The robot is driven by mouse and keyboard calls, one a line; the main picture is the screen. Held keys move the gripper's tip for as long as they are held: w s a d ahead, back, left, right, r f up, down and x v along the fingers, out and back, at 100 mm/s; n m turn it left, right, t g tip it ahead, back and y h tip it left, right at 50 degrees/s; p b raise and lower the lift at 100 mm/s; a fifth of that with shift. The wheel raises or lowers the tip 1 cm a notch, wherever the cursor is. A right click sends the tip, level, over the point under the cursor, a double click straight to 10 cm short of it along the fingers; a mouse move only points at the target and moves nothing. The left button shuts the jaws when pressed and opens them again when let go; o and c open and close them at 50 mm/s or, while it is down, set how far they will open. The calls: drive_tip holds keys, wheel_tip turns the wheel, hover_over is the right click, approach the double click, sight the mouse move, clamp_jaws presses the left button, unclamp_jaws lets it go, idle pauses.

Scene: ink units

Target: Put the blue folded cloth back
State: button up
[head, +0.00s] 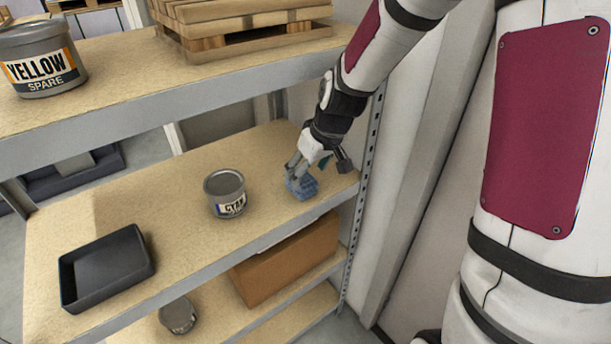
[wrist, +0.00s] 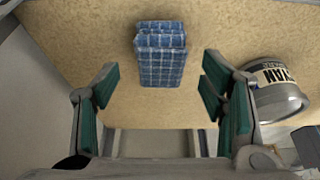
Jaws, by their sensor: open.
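The blue folded cloth (head: 303,187) lies on the middle shelf near its right end. It has a blue and white check pattern. In the wrist view the cloth (wrist: 161,55) lies on the board ahead of my gripper, a little above the gap between the fingertips. My gripper (head: 297,168) is at the cloth in the head view and hides part of it. In the wrist view my gripper (wrist: 157,90) is open, with green pads on both sides and nothing held between them.
A grey CYAN can (head: 225,197) stands left of the cloth, close to my gripper's side in the wrist view (wrist: 277,95). A black tray (head: 105,268) sits farther left on the middle shelf (head: 165,190). A perforated upright (head: 367,180) bounds the right end. The upper shelf (head: 110,85) overhangs.

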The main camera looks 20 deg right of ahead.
drive_tip(key=s+r+m+h+p, duration=0.1)
drive_tip(key=s+r, duration=1.4)
drive_tip(key=s, duration=0.1)
drive_tip(key=s+r+m, duration=0.1)
drive_tip(key=s+m, duration=0.1)
drive_tip(key=s, duration=1.2)
drive_tip(key=shift+s+m+g, duration=0.3)
drive_tip(key=shift+s+g, duration=0.05)
drive_tip(key=shift+g, duration=0.05)
drive_tip(key=shift+a+r, duration=0.1)
drive_tip(key=shift+t, duration=0.4)
wheel_tip(320, 180, up, 4)
drive_tip(key=p, duration=0.3)
drive_tip(key=shift+s+r, duration=0.1)
drive_tip(key=shift+r, duration=0.05)
